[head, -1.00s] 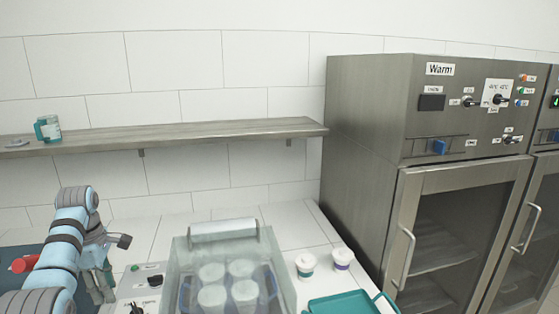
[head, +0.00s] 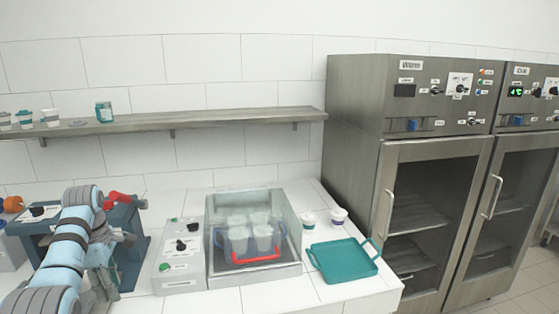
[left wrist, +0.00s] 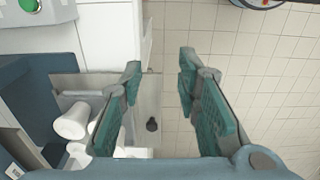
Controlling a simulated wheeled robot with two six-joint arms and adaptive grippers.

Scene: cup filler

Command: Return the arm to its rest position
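My left arm (head: 70,240) comes in from the lower left of the head view, bent above the front left of the counter. My left gripper (head: 103,282) hangs low beside the grey control box and is partly hidden by the arm. In the left wrist view the left gripper (left wrist: 160,65) has its two teal-padded fingers spread apart with nothing between them. Tiled floor shows beyond the fingers. My right arm and gripper are not in view.
A clear box (head: 282,278) with several cups stands mid-counter, beside the control box (head: 180,285) and a teal tray (head: 342,262). A dark blue machine (head: 128,222) is behind my arm. A shelf (head: 200,122) spans the wall; steel cabinets (head: 355,110) stand right.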

